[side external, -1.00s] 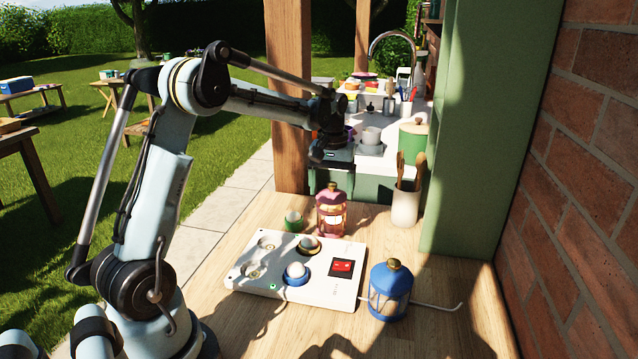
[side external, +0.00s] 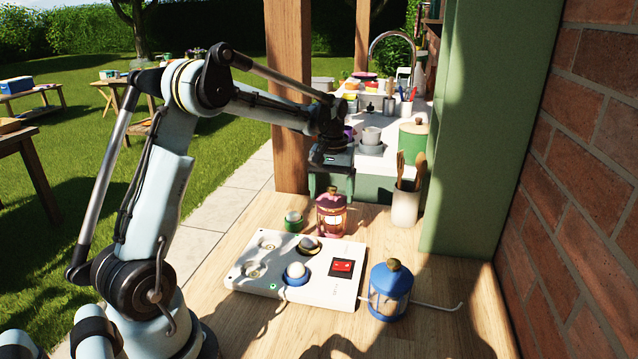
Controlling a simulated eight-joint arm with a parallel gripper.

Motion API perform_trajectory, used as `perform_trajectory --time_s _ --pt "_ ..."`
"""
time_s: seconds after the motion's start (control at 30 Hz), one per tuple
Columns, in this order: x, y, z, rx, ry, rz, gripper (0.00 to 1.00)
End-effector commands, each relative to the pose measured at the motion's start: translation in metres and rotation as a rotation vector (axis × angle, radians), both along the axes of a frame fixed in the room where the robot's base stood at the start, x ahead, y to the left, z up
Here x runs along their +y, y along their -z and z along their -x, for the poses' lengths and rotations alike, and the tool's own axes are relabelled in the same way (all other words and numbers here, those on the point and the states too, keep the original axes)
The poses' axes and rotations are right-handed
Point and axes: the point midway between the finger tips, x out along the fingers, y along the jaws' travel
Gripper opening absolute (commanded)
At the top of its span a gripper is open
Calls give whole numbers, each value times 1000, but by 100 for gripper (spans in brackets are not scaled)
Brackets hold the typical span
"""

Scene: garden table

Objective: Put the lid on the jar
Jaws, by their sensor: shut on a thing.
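My gripper (side external: 331,187) hangs at the end of my arm, above and behind the white panel. A similar blue one (side external: 389,294) stands upright at the front right of the panel. I cannot tell which of these is the task's jar, and no loose lid is clearly visible.
The white panel (side external: 345,294) carries several sockets, domes and a red switch (side external: 342,266). A utensil crock (side external: 405,207) stands at the right. A green canister (side external: 412,142) is behind. The front right tabletop is bare.

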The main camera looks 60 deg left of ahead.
Motion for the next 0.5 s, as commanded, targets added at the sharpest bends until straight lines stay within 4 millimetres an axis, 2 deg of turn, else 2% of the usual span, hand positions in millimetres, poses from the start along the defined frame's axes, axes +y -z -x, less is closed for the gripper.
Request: perform_trajectory --time_s 0.5 --pt "0 9 0 0 0 0 47"
